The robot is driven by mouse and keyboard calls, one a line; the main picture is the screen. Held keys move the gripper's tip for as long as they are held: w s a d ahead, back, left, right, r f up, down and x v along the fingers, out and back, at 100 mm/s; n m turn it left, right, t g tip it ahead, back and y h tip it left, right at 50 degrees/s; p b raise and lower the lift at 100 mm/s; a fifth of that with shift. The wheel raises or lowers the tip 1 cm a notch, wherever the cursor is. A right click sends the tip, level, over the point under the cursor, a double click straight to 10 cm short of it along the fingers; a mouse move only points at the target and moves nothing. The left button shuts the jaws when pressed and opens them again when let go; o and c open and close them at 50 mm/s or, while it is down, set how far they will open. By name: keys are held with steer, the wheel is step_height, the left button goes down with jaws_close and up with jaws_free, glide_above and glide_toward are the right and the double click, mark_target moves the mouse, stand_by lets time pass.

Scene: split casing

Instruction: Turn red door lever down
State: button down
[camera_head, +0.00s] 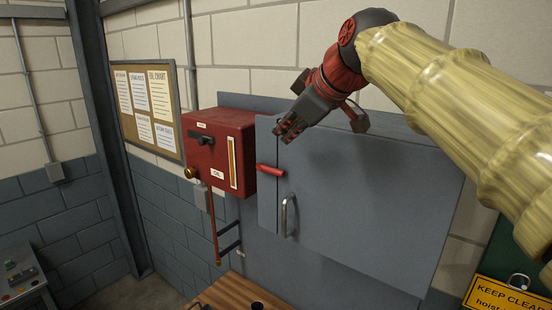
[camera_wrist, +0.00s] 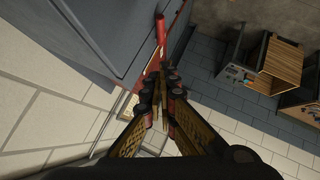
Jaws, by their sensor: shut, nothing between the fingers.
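The red door lever (camera_head: 269,170) sticks out near the left edge of the grey cabinet door (camera_head: 365,205) and looks roughly level, tilted slightly. It also shows in the wrist view (camera_wrist: 161,33), beyond my fingertips. My gripper (camera_head: 283,132) is shut and empty, above and slightly right of the lever in the head view, apart from it. In the wrist view the closed fingers (camera_wrist: 163,82) point toward the lever. Below the lever, a metal pull handle (camera_head: 288,216) stands upright on the door.
A red box (camera_head: 221,150) with a black switch and a brass knob is mounted left of the cabinet. A wooden surface (camera_head: 240,293) lies below, a control panel (camera_head: 22,278) at the lower left. A notice board (camera_head: 147,108) hangs on the wall.

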steer(key=p, duration=0.3)
glide_toward(269, 167)
steer(key=w+a, duration=0.1)
steer(key=w+a+f, duration=0.1)
steer(key=w, duration=0.1)
steer(key=shift+a, duration=0.4)
steer(key=shift+w+d+f+p, duration=0.2)
steer(key=shift+d+f+p, duration=0.15)
steer(key=shift+f, duration=0.3)
steer(key=shift+w+a+f, duration=0.1)
steer(key=shift+w+f, duration=0.05)
steer(key=shift+f, duration=0.1)
steer(key=shift+f+b, duration=0.15)
steer(key=shift+b, duration=0.3)
steer(key=shift+f+b, duration=0.15)
steer(key=shift+b, duration=0.65)
